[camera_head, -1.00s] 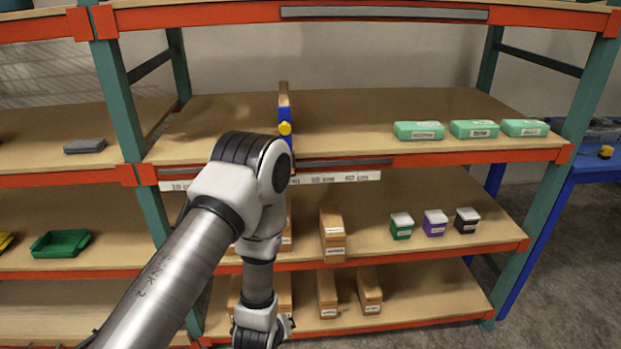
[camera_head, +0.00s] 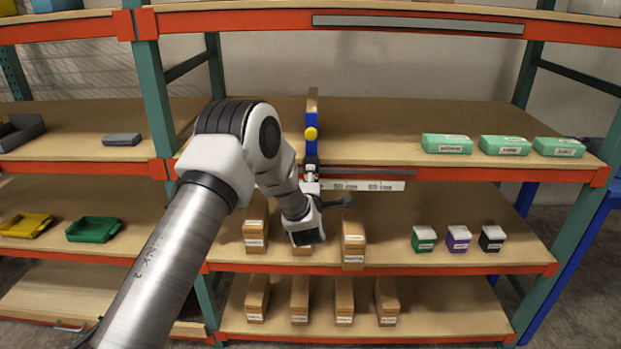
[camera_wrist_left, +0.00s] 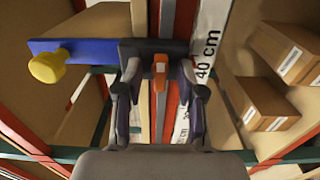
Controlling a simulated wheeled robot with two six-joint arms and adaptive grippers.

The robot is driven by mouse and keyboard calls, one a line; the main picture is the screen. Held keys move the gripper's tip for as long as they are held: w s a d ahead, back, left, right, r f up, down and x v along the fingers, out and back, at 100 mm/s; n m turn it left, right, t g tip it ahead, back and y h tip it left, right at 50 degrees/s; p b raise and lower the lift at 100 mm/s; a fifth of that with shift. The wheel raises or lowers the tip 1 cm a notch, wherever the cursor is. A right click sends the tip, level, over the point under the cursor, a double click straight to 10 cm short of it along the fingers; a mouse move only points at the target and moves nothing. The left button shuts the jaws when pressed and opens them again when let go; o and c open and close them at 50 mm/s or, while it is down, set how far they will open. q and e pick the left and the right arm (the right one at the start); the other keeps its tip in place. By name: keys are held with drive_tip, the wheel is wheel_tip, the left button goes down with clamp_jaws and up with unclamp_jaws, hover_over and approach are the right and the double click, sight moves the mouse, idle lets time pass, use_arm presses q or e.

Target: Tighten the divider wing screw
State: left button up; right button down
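The divider (camera_head: 312,103) stands on the middle shelf, with a blue bracket (camera_head: 311,148) on its front. The yellow wing screw (camera_head: 311,133) sits on the bracket; in the left wrist view the screw (camera_wrist_left: 48,66) is at the far left, on the blue bracket (camera_wrist_left: 85,50). My left gripper (camera_wrist_left: 160,80) has its two fingers apart, one on each side of a small orange-and-grey piece (camera_wrist_left: 160,66) at the bracket's end. I cannot tell whether they touch it. In the head view it is just below the bracket, at the shelf edge. My right gripper is not in view.
A white scale strip (camera_head: 365,185) runs along the shelf's front edge. Green boxes (camera_head: 446,144) stand right on that shelf. Brown cartons (camera_head: 352,240) and small coloured boxes (camera_head: 458,238) stand on the shelf below. The middle shelf right of the divider is mostly clear.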

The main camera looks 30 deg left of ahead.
use_arm(q)
drive_tip(key=shift+d, duration=0.1)
clamp_jaws()
drive_tip(key=shift+m, duration=0.4)
drive_tip(key=shift+f+m+p, duration=0.15)
drive_tip(key=shift+m+p, duration=0.8)
drive_tip(key=shift+m, duration=5.25)
drive_tip(key=shift+f+m+p, duration=0.1)
drive_tip(key=shift+m+p, duration=0.85)
drive_tip(key=shift+m, duration=5.25)
